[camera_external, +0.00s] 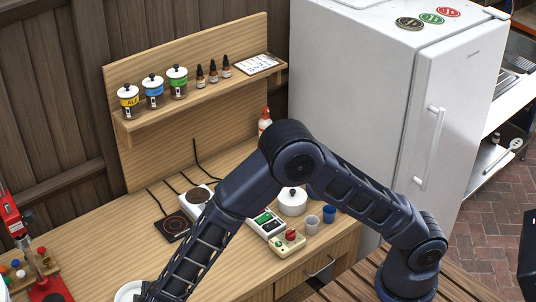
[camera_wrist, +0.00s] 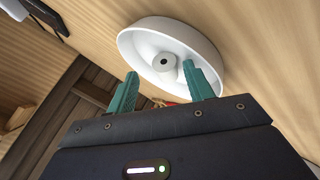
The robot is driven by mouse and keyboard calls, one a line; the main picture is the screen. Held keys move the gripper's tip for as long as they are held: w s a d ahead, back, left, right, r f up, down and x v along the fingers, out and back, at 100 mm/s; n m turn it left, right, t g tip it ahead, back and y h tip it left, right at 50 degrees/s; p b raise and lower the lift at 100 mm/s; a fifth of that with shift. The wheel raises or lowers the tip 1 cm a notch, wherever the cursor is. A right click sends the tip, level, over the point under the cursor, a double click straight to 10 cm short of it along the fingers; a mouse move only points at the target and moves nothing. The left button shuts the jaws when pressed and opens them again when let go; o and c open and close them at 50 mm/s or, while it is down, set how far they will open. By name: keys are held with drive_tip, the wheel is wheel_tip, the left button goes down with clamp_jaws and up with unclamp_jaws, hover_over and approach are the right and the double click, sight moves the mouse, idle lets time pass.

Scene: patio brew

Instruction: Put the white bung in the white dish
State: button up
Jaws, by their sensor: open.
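The white dish (camera_wrist: 134,42) is a round, shallow bowl in the wrist view, seen at a slant on the wooden worktop. The white bung (camera_wrist: 163,62), a short cylinder with a dark spot in its end face, shows inside the dish's rim and appears to rest on its floor. My gripper (camera_wrist: 160,70) is open, its two teal fingers apart at the dish's near side with the bung between and just beyond the tips. I see no grip on the bung. In the external view only part of the dish (camera_external: 128,291) shows at the bottom edge; my gripper is out of frame there.
A red stand (camera_external: 20,225) with small coloured items is left of the dish in the external view. A black hot plate (camera_external: 173,226), a white pot (camera_external: 292,202) and cups (camera_external: 312,224) stand further along the worktop. Jars (camera_external: 153,91) line the shelf above.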

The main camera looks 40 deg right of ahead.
idle(0.3)
wheel_tip(320, 180, up, 7)
idle(0.5)
